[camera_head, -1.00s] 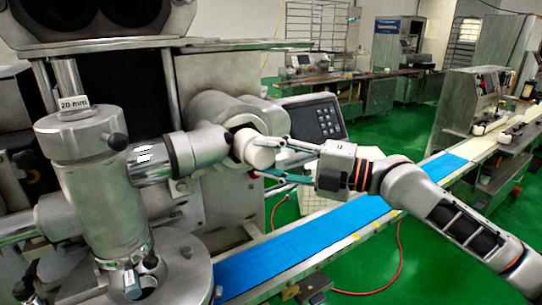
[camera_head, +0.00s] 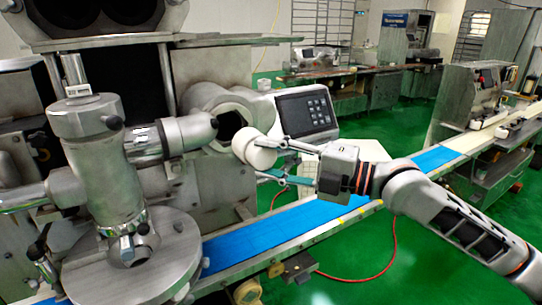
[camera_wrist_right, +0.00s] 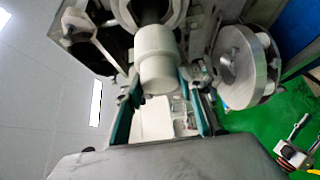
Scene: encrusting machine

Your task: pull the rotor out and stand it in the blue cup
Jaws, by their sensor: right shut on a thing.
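The rotor is a white, rounded cylinder (camera_head: 254,149), directly before the dark round opening of the metal housing (camera_head: 203,94). My right gripper (camera_head: 268,157) is shut on the rotor, one finger above and one below it. In the right wrist view the rotor (camera_wrist_right: 157,58) lies between the teal-edged fingers (camera_wrist_right: 160,82), pointing towards the dark bore. I cannot tell whether its far end is still inside the bore. I do not see a blue cup in either view. My left gripper is not in view.
A metal column with a side pipe (camera_head: 92,150) stands left of the housing. A keypad panel (camera_head: 305,113) is close behind my right gripper. A blue conveyor belt (camera_head: 270,233) runs below. Green floor (camera_head: 430,270) is open at the right.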

